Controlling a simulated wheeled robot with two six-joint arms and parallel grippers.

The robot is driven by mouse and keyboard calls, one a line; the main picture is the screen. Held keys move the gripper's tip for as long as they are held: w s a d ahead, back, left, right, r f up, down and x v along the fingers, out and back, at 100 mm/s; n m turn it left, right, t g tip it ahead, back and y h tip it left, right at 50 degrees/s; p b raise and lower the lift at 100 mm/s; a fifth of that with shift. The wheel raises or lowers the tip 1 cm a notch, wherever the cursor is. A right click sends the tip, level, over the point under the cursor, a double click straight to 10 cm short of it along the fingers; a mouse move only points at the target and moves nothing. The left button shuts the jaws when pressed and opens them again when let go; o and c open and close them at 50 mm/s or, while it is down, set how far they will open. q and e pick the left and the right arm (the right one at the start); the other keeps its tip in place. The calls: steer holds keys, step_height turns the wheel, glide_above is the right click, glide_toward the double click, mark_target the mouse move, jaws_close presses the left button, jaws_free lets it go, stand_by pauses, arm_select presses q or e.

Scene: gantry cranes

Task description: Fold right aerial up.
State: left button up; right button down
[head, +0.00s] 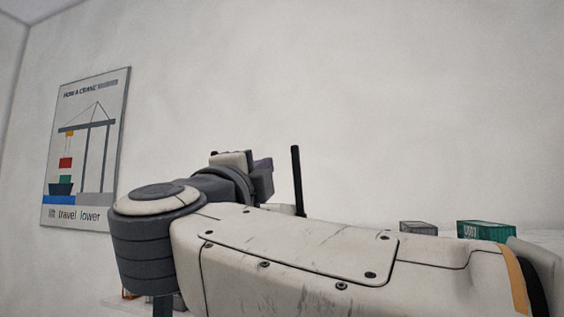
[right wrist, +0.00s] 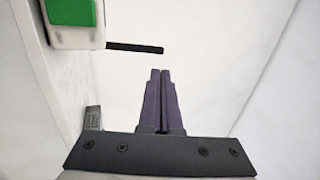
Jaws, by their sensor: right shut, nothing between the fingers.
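A thin black rod, the aerial (head: 297,180), stands nearly upright in the head view, just right of my right gripper (head: 262,178). In the right wrist view the aerial (right wrist: 136,48) juts from the edge of a white device (right wrist: 75,36) with a green panel. My right gripper's dark purple fingers (right wrist: 159,76) are shut with nothing between them. Their tips are below the rod in that picture and look apart from it. In the head view my right arm hides most of the device. My left gripper is not in view.
A grey container (head: 418,228) and a green container (head: 486,230) stand at the right, behind my arm. A crane poster (head: 86,150) hangs on the wall at the left. The wall (head: 400,100) above the arm is bare.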

steer(key=h+p, duration=0.1)
steer(key=p, duration=0.6)
glide_toward(295, 151)
steer(key=shift+m+g, duration=0.4)
steer(key=x, duration=0.5)
steer(key=shift+w+d+r, duration=0.1)
steer(key=shift+w+r, duration=0.15)
steer(key=shift+r, duration=0.05)
steer(key=shift+w+d+p, duration=0.15)
steer(key=shift+w+p, duration=0.2)
steer(key=shift+w, duration=0.2)
steer(key=shift+r+p+x, duration=0.15)
steer(key=shift+p+x, duration=0.3)
steer(key=shift+x, duration=0.55)
steer(key=shift+r+p+x, duration=0.2)
steer(key=shift+p+x, duration=0.2)
steer(key=shift+x, duration=0.55)
steer(key=shift+s, duration=0.15)
